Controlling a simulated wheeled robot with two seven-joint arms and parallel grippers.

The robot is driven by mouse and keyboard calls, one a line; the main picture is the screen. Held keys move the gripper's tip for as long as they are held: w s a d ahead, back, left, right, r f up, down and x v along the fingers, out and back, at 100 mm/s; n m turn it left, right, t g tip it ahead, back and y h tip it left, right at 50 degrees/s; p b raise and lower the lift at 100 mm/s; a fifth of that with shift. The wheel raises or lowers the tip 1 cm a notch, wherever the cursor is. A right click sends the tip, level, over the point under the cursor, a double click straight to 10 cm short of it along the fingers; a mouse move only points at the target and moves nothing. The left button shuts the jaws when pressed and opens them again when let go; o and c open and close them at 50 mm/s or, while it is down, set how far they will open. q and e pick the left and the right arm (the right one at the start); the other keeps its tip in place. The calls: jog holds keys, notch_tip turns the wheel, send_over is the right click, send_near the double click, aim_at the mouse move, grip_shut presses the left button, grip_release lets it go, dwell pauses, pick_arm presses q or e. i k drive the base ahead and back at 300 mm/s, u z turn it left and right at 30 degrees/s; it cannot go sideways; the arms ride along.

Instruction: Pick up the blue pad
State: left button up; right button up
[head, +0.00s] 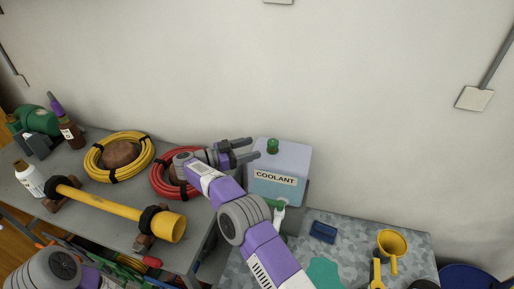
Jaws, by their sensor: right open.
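A small dark blue pad (323,232) lies on the mottled grey tabletop (350,224), right of the coolant container. My right gripper (254,149) is open and empty. It is up and to the left of the pad, in front of the left side of the coolant container, with its fingers pointing right. The pad is fully visible and nothing touches it. My left arm shows only in part at the bottom left corner, and its gripper is out of view.
The coolant container (289,158) stands beside my right arm. A yellow funnel (392,243) and a teal patch (325,273) are near the pad. Red (163,184) and yellow (95,163) hose coils and a yellow tube (112,207) lie on the left bench.

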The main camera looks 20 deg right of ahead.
aim_at(319, 230)
jog(key=k, duration=1.5)
